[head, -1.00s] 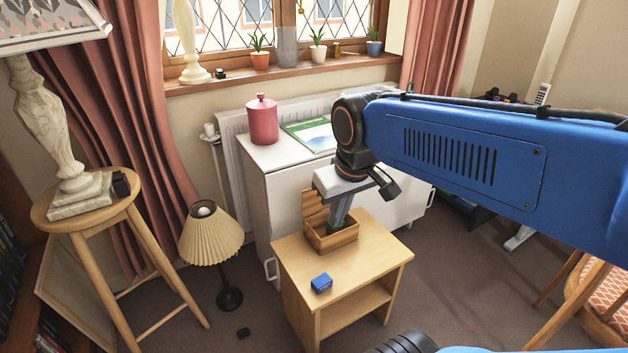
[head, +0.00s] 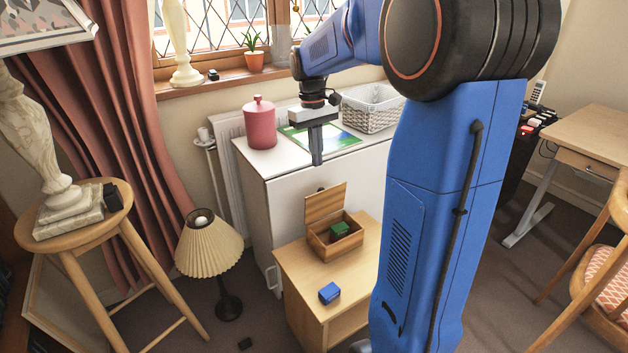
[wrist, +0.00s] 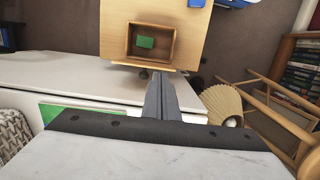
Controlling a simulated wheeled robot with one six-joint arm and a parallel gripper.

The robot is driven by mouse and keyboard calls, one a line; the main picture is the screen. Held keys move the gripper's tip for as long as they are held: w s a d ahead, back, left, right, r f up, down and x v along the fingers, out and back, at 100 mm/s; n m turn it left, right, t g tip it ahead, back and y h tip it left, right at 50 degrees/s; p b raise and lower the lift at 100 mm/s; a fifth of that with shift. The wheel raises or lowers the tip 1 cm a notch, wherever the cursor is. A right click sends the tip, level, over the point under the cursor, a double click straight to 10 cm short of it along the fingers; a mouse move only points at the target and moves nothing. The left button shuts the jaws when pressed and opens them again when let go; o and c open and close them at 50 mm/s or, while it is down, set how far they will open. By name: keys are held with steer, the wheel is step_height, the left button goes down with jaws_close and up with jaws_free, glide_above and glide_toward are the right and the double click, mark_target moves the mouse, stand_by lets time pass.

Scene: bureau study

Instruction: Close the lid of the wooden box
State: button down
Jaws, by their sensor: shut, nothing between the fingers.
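The wooden box (head: 349,246) stands on the small light-wood side table (head: 292,270). Its lid (head: 325,203) is open and stands up at the back of the box. A green block (head: 340,229) lies inside the box. My gripper (head: 317,162) is shut and empty, above and behind the lid, in front of the white cabinet's top. In the wrist view, my gripper (wrist: 160,78) points toward the box (wrist: 167,27), and the lid shows only as a thin edge. The green block (wrist: 145,42) also shows there. I see no contact between gripper and lid.
A blue block (head: 329,292) lies on the side table in front of the box. The white cabinet (head: 285,208) behind carries a red canister (head: 259,124), a magazine (head: 336,139) and a wicker basket (head: 372,108). A pleated lamp (head: 208,246) stands at left.

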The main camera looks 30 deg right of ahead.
glide_toward(323, 200)
steer(key=shift+g, duration=0.4)
steer(key=f, duration=0.2)
steer(key=w+f, duration=0.1)
steer(key=f, duration=0.1)
steer(key=shift+w, duration=0.2)
steer(key=shift+s, duration=0.1)
